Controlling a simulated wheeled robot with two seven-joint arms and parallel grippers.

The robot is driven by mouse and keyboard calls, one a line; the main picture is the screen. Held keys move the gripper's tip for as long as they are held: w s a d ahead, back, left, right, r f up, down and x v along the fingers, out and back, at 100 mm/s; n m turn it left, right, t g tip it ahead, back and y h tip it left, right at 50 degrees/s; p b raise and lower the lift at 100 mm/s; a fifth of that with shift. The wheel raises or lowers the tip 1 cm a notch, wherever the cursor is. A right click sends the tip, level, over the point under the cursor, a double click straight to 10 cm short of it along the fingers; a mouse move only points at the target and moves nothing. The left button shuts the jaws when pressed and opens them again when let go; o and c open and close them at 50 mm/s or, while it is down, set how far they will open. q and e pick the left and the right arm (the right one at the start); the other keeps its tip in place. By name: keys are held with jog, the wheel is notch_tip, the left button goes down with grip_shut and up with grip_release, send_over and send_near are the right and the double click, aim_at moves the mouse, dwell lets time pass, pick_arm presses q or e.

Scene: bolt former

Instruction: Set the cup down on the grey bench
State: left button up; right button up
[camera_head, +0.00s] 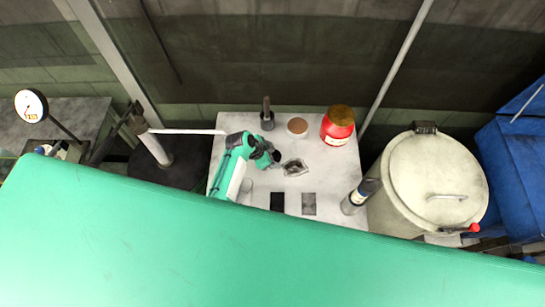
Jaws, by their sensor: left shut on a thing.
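My left gripper (268,158) is over the middle of a pale grey bench top (340,175), at the end of a green and white arm. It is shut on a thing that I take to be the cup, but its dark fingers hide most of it. I cannot tell whether the held thing touches the bench. A small grey metallic piece with a dark middle (294,168) lies just right of the fingertips. My right gripper does not show.
On the bench are a red jar (338,125), a round brown-topped thing (297,126), a dark upright post (267,115), a black square (277,201) and a grey square (309,204). A silver-and-dark cylinder (360,196) stands at the right edge. A large lidded drum (437,180) is farther right.

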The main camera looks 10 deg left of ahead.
pick_arm(q)
jog(key=shift+f, duration=0.6)
jog(key=shift+f, duration=0.2)
jog(key=o, duration=1)
